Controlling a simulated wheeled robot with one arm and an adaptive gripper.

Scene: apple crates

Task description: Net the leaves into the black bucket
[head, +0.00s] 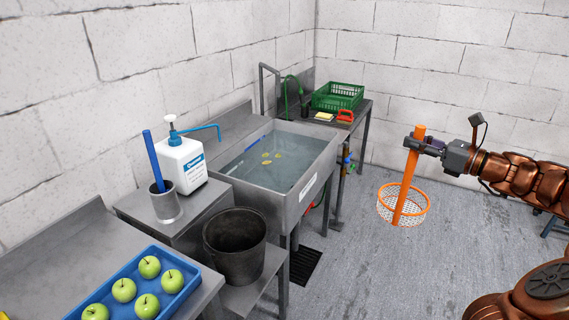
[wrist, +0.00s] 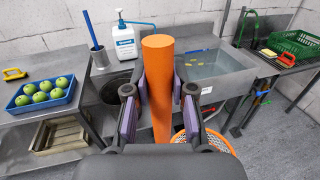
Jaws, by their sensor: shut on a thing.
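My gripper (head: 424,145) is shut on the orange handle of a net (head: 407,180), and the handle hangs down from it. The net's orange rim and white mesh basket are at the handle's low end, above the floor and to the right of the sink. In the wrist view my gripper (wrist: 160,95) holds the orange handle (wrist: 158,75) between its pads. Several yellow leaves (head: 271,157) lie in the water of the metal sink (head: 318,165). The black bucket (head: 235,260) stands on a low shelf in front of the sink's left side; its inside looks dark and empty.
A blue tray of green apples (head: 193,268) is at lower left. A soap pump bottle (head: 181,165) and a metal cup (head: 166,206) with a blue handle stand beside the sink. A green crate (head: 338,96) and a red-handled brush (head: 345,116) are behind it. The floor right of the sink is clear.

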